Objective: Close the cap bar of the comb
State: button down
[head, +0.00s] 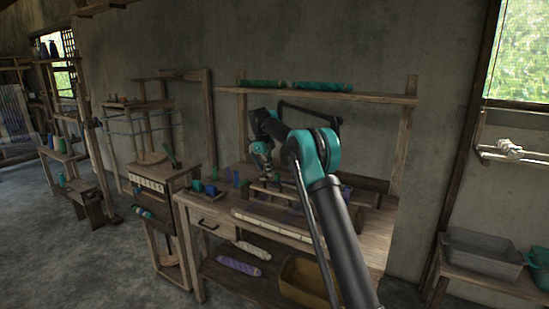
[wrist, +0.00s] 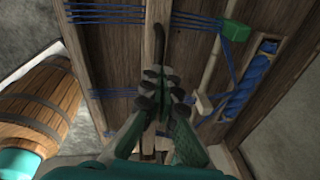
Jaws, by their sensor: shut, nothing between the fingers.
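In the head view my gripper (head: 264,172) is low over the wooden workbench (head: 215,213), and part of it is hard to make out there. In the wrist view my gripper (wrist: 163,84) is shut and empty, with its dark fingertips together in front of wooden beams. A dark curved rod (wrist: 159,42) shows just beyond the fingertips; I cannot tell whether they touch it. Blue threads (wrist: 105,13) run across the wooden frame (wrist: 195,60). I cannot clearly pick out the comb or its cap bar, nor tell whether the bar is open.
A green block (wrist: 236,31) and a blue wound bobbin (wrist: 248,88) lie right of my gripper; a barrel-like wooden piece (wrist: 40,105) is at left. The bench carries a long pale strip (head: 270,222). A shelf (head: 310,96) with green rolls hangs above. Floor is free at front left.

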aim_at(269, 181)
jog(key=shift+w+a+f, duration=0.1)
jog(key=shift+a+f, duration=0.1)
jog(key=shift+f, duration=0.75)
jog(key=shift+a+f, duration=0.15)
jog(key=shift+f, duration=0.8)
jog(key=shift+f, duration=0.15)
